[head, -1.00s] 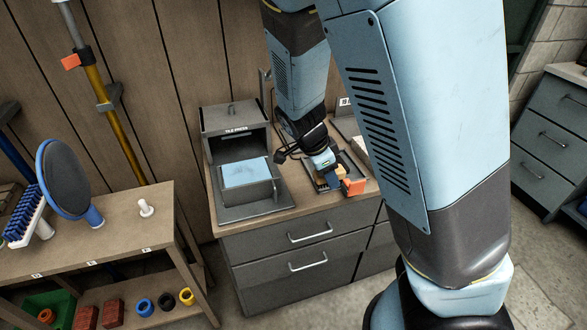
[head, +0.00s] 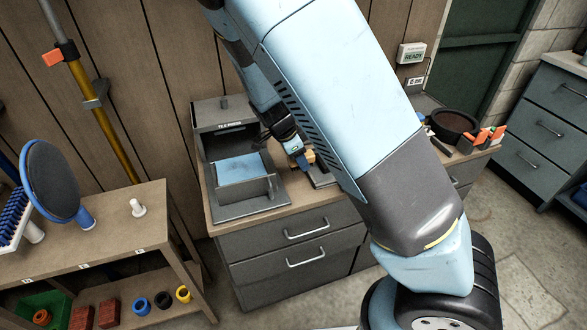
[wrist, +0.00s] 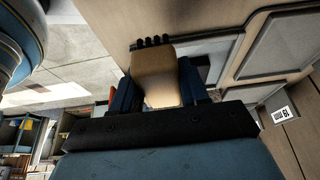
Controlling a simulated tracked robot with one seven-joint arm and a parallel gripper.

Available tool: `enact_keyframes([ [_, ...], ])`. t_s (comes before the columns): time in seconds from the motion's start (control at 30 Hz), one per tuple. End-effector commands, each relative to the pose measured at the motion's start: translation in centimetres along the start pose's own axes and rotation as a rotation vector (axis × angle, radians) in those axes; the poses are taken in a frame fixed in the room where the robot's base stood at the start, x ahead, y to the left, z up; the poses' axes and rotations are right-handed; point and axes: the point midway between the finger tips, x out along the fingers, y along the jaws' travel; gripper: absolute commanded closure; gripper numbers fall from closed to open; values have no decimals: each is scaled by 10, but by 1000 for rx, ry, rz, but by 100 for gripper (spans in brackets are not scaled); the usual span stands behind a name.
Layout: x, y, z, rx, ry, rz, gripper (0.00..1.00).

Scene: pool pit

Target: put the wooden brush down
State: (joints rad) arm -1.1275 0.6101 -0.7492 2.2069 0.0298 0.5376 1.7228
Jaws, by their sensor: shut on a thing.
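The wooden brush (wrist: 155,75) is between the two fingers of my gripper (wrist: 157,90) in the wrist view. It has a pale wooden body and a short row of dark bristles at its far end. My gripper is shut on it. In the head view my gripper (head: 303,163) is over the drawer cabinet, just right of the tile press (head: 222,125). A small part of the brush (head: 310,156) shows beside the fingers there. My arm hides much of the cabinet top. I cannot tell whether the brush touches the surface.
The cabinet top (head: 285,208) has little free room in front of the press. A dark round pan (head: 453,124) and orange-tipped items (head: 490,138) are at its right end. A wooden shelf (head: 110,232) at left carries a round blue-rimmed pad (head: 51,180) and a white peg (head: 137,208).

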Motion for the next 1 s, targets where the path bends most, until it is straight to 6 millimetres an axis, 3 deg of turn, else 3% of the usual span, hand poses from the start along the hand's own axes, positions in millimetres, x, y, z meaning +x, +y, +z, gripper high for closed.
enact_keyframes([
  [0.13, 18, -17, 10, 2, 1, 0, 100],
  [0.5, 35, -33, 21, 0, 1, 0, 100],
  [0.7, 59, -32, 30, 1, 1, 0, 100],
  [1.0, 61, -32, 32, 1, 0, -1, 100],
])
